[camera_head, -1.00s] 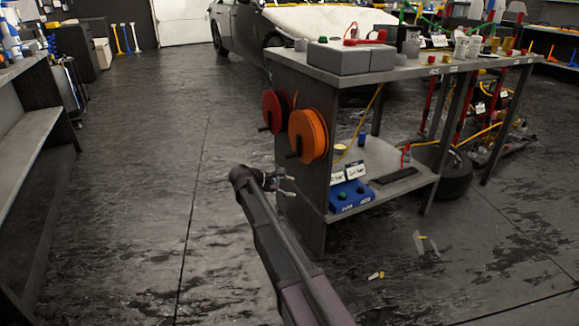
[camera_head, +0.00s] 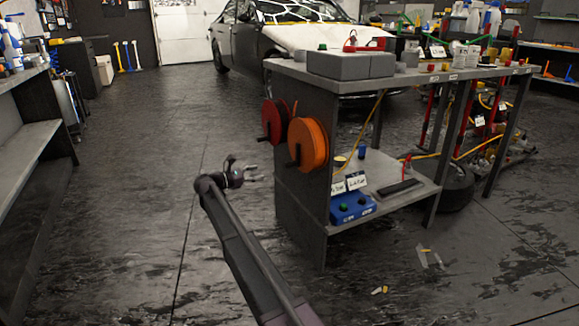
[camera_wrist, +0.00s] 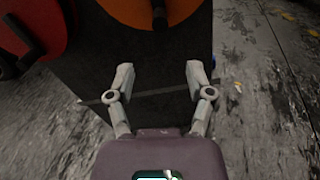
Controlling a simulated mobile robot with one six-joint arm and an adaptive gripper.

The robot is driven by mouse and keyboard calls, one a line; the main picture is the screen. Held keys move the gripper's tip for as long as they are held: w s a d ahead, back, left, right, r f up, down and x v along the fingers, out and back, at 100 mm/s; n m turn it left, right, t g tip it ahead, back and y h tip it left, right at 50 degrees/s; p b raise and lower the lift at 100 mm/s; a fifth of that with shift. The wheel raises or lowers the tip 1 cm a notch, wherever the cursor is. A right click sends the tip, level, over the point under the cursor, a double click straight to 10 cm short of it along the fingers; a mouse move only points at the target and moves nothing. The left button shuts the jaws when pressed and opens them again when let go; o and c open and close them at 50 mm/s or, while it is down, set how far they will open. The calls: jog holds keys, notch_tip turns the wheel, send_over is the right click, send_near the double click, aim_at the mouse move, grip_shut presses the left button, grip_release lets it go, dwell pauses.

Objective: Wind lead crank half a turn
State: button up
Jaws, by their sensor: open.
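Two reels with dark crank handles are mounted on the end panel of a grey workbench (camera_head: 297,215). The orange reel (camera_head: 312,146) is nearer and the red reel (camera_head: 275,121) is farther left. The orange reel's crank (camera_head: 294,156) sticks out to the left. In the wrist view the orange reel (camera_wrist: 150,10) shows at the top edge and the red reel (camera_wrist: 40,25) at the top left. My gripper (camera_head: 256,173) is open and empty, lower than the reels and left of the panel. In the wrist view its spread fingers (camera_wrist: 158,80) face the dark panel, touching neither reel.
A blue box (camera_head: 352,206) with knobs and cards stands on the lower shelf. A grey case (camera_head: 350,65) lies on the benchtop. Scraps (camera_head: 380,290) lie on the floor. A car (camera_head: 265,30) stands behind. The floor at left is clear.

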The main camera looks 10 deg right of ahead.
aim_at(296, 163)
jog(key=x, duration=1.3)
jog(key=shift+w+d, duration=0.15)
jog(key=shift+d, duration=0.2)
grip_shut()
